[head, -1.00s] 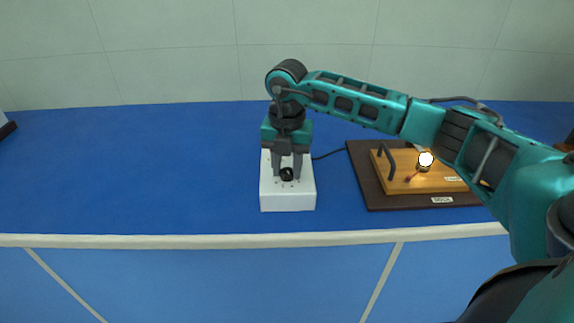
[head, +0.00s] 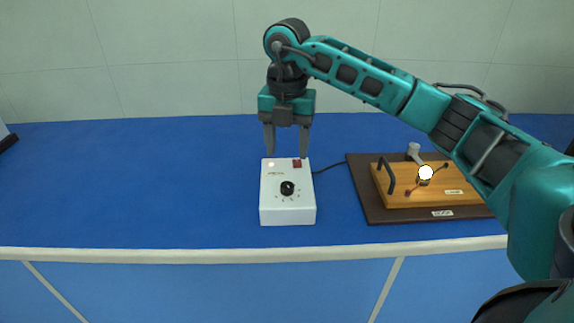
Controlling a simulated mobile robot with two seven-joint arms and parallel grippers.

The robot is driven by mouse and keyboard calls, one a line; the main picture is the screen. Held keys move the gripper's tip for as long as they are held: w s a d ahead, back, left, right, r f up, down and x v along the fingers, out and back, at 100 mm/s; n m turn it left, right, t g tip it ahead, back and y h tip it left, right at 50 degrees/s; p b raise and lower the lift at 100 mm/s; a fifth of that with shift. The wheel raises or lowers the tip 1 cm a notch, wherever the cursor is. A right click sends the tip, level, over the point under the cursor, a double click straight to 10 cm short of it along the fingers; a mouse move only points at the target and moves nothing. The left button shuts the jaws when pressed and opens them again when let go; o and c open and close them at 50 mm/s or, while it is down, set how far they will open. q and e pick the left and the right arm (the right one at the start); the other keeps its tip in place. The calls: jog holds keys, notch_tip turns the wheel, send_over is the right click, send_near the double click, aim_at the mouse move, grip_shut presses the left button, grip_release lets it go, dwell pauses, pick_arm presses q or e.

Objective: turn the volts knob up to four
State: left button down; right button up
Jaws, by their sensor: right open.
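A white power supply box (head: 288,212) stands on the blue bench. The black volts knob (head: 287,188) is on its sloping top face, with small marks around it too small to read. I cannot tell which number its pointer is at. My left gripper is out of view.
A wooden board (head: 433,198) with a dark handle, a glowing bulb (head: 425,173) and leads sits on a brown base (head: 379,211) to the right. A cable runs from the box towards it. The blue bench (head: 130,190) is clear on the left.

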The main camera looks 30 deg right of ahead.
jog(key=shift+r, duration=1.8)
